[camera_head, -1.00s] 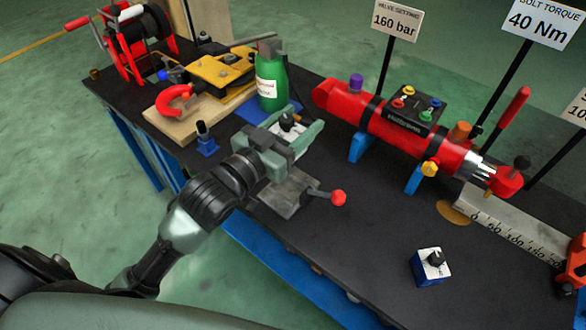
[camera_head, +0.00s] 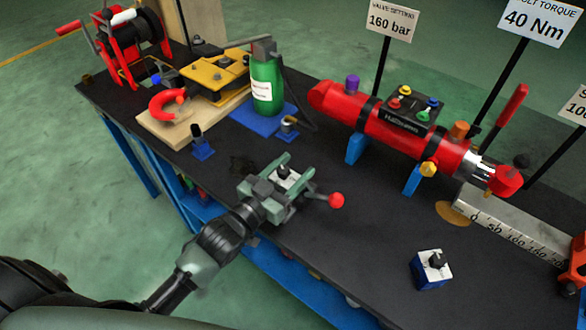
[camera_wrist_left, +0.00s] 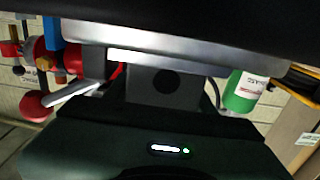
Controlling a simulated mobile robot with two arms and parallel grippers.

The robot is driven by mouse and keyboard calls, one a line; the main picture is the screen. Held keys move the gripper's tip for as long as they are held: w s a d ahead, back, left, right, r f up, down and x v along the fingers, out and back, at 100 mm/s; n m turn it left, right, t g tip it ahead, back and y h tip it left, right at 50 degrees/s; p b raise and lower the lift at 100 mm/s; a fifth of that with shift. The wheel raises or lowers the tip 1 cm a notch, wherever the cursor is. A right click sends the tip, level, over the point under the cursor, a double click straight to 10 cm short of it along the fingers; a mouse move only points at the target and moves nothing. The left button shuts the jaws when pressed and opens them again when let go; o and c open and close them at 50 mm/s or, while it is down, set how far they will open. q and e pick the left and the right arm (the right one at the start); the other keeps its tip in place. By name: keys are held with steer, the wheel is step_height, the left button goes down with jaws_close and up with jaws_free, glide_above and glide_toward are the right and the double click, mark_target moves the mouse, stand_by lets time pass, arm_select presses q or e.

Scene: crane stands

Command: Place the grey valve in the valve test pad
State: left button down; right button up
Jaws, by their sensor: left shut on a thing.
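In the left wrist view a grey block with a dark round mark (camera_wrist_left: 165,88) is in the middle, and the red ball (camera_wrist_left: 35,106) is at the left. My right gripper is not in view.
A blue block with white top and black knob (camera_head: 431,268) stands at the front right. The black tabletop (camera_head: 350,240) is clear between the base and blue block.

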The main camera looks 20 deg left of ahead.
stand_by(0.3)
arm_select(q)
steer(key=c, duration=0.8)
jaws_free()
steer(key=shift+f, duration=0.1)
steer(key=shift+s, duration=0.1)
steer(key=shift+r, duration=0.2)
steer(key=b+v, duration=0.1)
steer(key=v, duration=1.1)
